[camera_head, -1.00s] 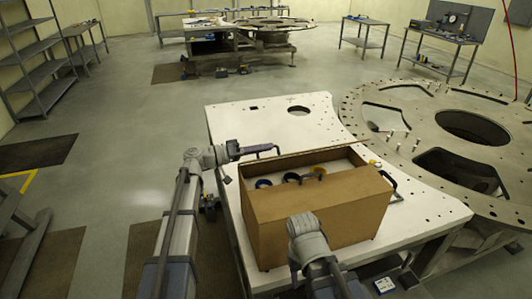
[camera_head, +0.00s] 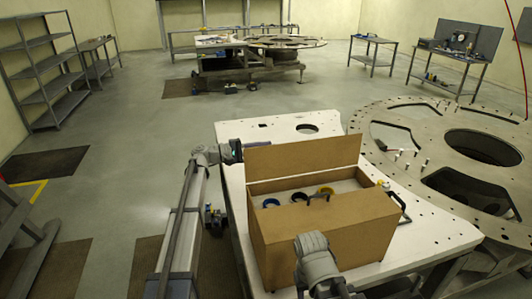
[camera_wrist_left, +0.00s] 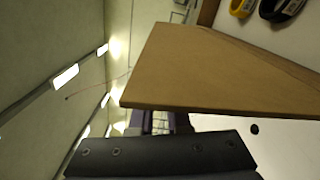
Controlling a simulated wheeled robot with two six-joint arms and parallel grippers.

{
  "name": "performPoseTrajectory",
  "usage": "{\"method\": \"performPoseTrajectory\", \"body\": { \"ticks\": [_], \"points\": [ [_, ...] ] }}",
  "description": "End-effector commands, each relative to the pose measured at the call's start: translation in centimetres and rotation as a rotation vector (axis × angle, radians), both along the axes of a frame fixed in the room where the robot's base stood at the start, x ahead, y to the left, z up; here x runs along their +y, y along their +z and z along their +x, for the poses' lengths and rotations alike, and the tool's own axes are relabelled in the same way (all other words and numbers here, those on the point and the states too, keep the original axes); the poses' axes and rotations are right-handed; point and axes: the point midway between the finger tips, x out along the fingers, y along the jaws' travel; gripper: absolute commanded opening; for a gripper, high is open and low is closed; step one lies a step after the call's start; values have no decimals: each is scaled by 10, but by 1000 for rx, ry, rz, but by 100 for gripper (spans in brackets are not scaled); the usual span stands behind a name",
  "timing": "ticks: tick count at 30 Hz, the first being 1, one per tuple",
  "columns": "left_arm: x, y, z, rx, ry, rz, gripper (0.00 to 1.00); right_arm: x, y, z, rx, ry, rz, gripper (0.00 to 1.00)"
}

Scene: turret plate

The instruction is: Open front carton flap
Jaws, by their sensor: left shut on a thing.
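A brown carton (camera_head: 318,242) stands on the white plate, with its top partly open. One flap (camera_head: 303,157) on its far side is raised nearly upright. My left gripper (camera_head: 236,151) is at the left edge of this flap, shut on it; the flap partly hides the fingers. In the left wrist view the flap (camera_wrist_left: 215,75) fills the middle, just above the dark gripper part (camera_wrist_left: 160,157).
The white plate (camera_head: 425,232) extends right of the carton, where a dark handle (camera_head: 400,208) sits. Open floor lies to the left.

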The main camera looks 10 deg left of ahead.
Motion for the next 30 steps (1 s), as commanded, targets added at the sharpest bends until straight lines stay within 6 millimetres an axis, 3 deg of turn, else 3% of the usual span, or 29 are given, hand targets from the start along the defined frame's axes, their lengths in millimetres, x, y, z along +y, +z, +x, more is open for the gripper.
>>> {"method": "performPoseTrajectory", "body": {
  "ticks": [6, 18, 30],
  "points": [
    [9, -16, 22, 187, -2, -74, 0, 0, -15, 0, 0, 3, -1, 50],
    [19, -39, 46, 466, -5, -189, 0, 0, -38, 0, 0, 8, -2, 50],
    [22, -49, 54, 478, -5, -193, 0, 0, -48, 0, 1, 11, -2, 50]
  ]
}}
